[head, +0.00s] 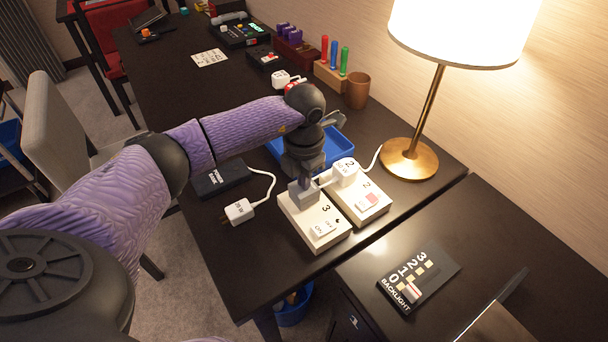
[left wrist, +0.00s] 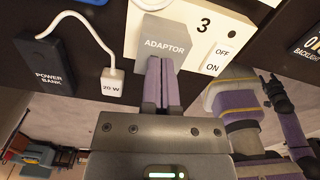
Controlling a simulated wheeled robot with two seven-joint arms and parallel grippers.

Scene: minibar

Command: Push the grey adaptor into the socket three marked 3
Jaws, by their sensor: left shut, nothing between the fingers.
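The grey adaptor (head: 302,193) sits at the socket end of the white block marked 3 (head: 322,228). In the left wrist view the adaptor (left wrist: 165,45) covers the socket of block 3 (left wrist: 215,22); how deep it sits is hidden. My left gripper (head: 305,177) is above the adaptor with its fingers shut and empty. In the left wrist view its purple fingertips (left wrist: 160,62) meet or nearly meet the adaptor's edge; contact is unclear. A purple arm, apparently my right, shows there with its dark gripper (left wrist: 274,88), too small to read.
Block 2 (head: 371,207) with a white plug (head: 345,172) stands alongside. A power bank (head: 221,180) and its 20 W charger (head: 239,211) lie to the left. A blue tray (head: 338,147) is behind my gripper, a lamp (head: 409,160) at right, and a backlight panel (head: 418,280) at front right.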

